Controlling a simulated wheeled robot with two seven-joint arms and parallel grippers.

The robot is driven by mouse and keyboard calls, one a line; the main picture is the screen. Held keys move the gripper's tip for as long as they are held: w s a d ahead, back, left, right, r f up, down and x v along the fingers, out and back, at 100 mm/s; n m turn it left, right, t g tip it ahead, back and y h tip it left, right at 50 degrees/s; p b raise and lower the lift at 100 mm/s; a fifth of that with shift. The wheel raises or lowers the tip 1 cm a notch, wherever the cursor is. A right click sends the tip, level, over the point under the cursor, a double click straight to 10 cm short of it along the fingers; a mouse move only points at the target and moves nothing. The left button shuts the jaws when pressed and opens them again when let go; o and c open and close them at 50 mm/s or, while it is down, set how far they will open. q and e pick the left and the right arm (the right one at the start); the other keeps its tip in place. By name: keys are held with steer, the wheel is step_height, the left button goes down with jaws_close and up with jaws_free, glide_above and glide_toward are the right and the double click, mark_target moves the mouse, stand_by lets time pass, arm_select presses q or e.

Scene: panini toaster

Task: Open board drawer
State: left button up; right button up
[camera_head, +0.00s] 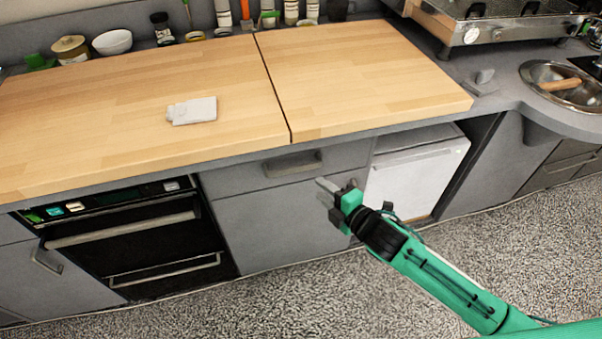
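The drawer (258,177) is a grey panel just under the worktop with a dark bar handle (293,164). Its front looks flush with the cabinet, so it is shut. My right gripper (338,184) is in front of the cabinet, a little below and to the right of the handle. Its fingers look apart, with nothing between them, and it seems not to touch the handle. My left gripper is not in view.
A wooden worktop (350,85) lies above, with a white board-like item (192,111) on it. An oven (130,240) is left of the drawer and a white-fronted appliance (412,182) is right. A sink (560,85) is far right. The speckled floor (300,300) in front is clear.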

steer(key=x, duration=0.9)
steer(key=shift+w+a+f, duration=0.15)
steer(key=shift+w+a, duration=0.05)
steer(key=shift+w, duration=0.05)
steer(key=shift+c, duration=0.2)
jaws_close()
